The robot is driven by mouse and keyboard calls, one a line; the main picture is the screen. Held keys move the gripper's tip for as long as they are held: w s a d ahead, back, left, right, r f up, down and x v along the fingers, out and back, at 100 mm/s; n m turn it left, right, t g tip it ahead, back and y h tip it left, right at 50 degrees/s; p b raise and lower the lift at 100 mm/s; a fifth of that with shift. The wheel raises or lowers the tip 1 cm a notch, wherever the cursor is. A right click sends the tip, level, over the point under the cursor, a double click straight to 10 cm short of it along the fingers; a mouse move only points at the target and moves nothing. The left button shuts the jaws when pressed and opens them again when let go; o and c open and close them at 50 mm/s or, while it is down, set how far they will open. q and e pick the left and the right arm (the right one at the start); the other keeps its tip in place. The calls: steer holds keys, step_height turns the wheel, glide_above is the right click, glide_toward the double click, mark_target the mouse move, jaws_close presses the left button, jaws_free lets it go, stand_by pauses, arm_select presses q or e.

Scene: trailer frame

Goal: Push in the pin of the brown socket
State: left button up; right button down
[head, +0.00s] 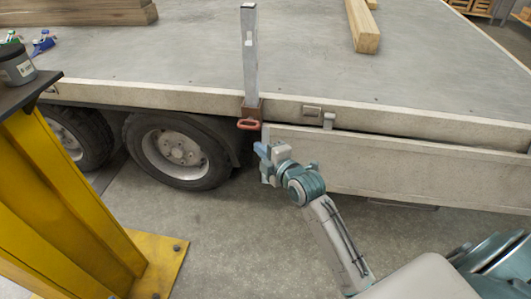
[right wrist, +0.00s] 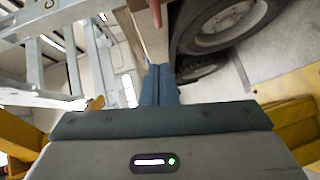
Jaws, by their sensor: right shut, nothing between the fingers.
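The brown socket (head: 253,110) is on the side edge of the trailer bed, with a grey upright post (head: 249,50) standing in it. A red pin handle (head: 247,125) sticks out from the front of the socket; how deep the pin sits is too small to tell. My right gripper (head: 260,149) is shut and empty, just below and slightly right of the handle, apparently apart from it. In the right wrist view its blue-grey fingers (right wrist: 159,84) are together. Reddish parts show at the top edge there, cut off by the frame. My left gripper is not in view.
The trailer bed (head: 200,70) carries wooden beams (head: 362,25). A lowered side board (head: 400,165) hangs right of the socket. Wheels (head: 178,150) are below left. A yellow stand (head: 60,200) with a dark jar (head: 16,65) on top is at the left. The floor between is clear.

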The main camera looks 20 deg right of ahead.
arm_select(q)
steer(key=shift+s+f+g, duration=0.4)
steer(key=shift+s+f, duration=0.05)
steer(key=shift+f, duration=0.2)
arm_select(e)
steer(key=shift+v, duration=1.2)
